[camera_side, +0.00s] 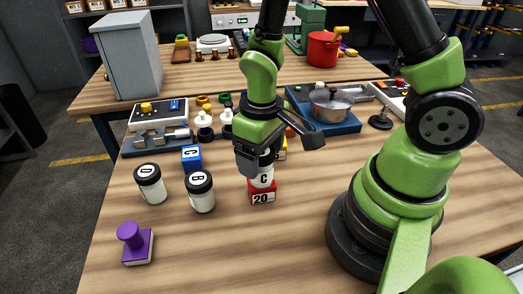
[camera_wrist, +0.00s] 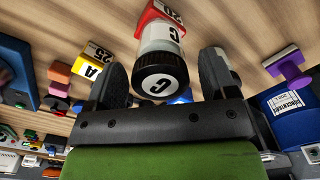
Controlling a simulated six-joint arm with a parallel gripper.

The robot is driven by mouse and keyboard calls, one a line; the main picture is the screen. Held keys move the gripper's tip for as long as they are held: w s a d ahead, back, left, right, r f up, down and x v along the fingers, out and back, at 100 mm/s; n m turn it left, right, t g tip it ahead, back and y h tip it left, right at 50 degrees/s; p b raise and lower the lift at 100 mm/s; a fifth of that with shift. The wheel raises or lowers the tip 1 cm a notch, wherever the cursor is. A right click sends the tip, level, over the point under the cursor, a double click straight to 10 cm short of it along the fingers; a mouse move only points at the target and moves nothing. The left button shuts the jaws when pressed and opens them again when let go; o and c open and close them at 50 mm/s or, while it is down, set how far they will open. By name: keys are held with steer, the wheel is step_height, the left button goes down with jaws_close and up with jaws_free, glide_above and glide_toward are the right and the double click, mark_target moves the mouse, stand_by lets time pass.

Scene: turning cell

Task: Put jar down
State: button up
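The white jar marked C (camera_side: 263,179) stands upright on the red block marked 20 (camera_side: 263,197) near the table's middle. In the wrist view the jar (camera_wrist: 160,38), with its black lid, sits between my fingers, and the red block (camera_wrist: 158,14) shows beyond it. My gripper (camera_side: 257,168) is low over the jar and hides its top in the side view. In the wrist view my gripper (camera_wrist: 164,62) looks open, with a finger on each side of the jar and a visible gap at the right finger. Contact at the left finger is unclear.
Jars D (camera_side: 150,184) and B (camera_side: 201,191) stand to the left, near a blue block (camera_side: 192,158). A purple stamp (camera_side: 137,245) is at front left. A pot (camera_side: 330,105) stands behind. The front middle table is clear.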

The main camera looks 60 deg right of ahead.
step_height(320, 180, up, 12)
steer(key=s+r+m+t+y, duration=0.2)
steer(key=s+r+m+t, duration=0.2)
steer(key=s+r+t, duration=0.3)
steer(key=v, duration=0.3)
steer(key=shift+a, duration=0.35)
